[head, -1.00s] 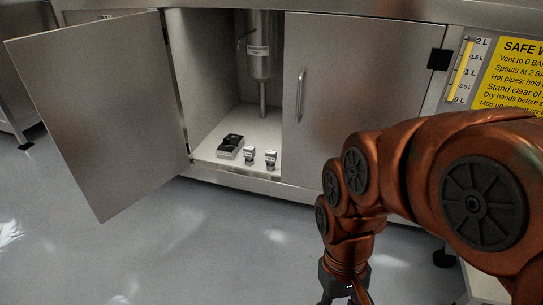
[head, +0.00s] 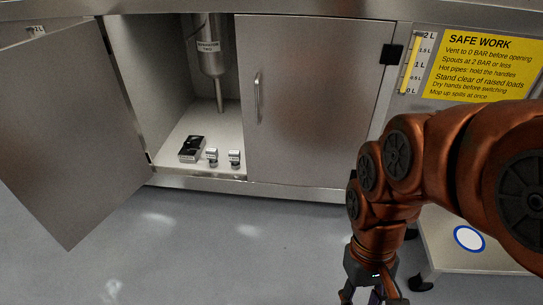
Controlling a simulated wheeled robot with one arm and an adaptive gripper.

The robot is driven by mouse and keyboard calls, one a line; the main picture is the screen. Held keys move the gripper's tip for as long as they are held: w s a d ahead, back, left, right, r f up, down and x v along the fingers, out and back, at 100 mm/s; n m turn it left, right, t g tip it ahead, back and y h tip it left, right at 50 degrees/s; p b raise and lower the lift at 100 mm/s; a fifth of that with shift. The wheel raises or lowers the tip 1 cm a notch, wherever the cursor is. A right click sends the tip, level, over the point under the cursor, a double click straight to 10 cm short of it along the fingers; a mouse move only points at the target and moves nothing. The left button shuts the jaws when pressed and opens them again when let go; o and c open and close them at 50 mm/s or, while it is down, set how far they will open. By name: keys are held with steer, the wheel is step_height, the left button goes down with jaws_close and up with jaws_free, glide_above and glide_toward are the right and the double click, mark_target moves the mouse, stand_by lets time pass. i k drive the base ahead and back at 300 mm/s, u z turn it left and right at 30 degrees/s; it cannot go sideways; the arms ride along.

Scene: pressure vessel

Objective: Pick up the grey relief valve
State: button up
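Two small grey and dark fittings stand on the cabinet floor, a left fitting (head: 212,157) and a right fitting (head: 234,158). They look like valves, but they are too small to tell which is the grey relief valve. My gripper (head: 374,298) points down at the bottom edge of the head view, to the right of the fittings and well apart from them, outside the cabinet. Its fingertips are cut off by the frame. A small purplish patch shows between the fingers, and I cannot tell what it is.
A black-topped block (head: 192,148) lies left of the fittings. A steel vessel (head: 211,55) with a pipe hangs above them. The left cabinet door (head: 70,135) is open and the right door (head: 315,105) is shut. A low white platform (head: 490,250) stands at right. The floor in front is clear.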

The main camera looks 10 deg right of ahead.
mark_target(234, 155)
steer(key=z, duration=0.25)
steer(key=i, duration=0.9)
steer(key=u, duration=2.3)
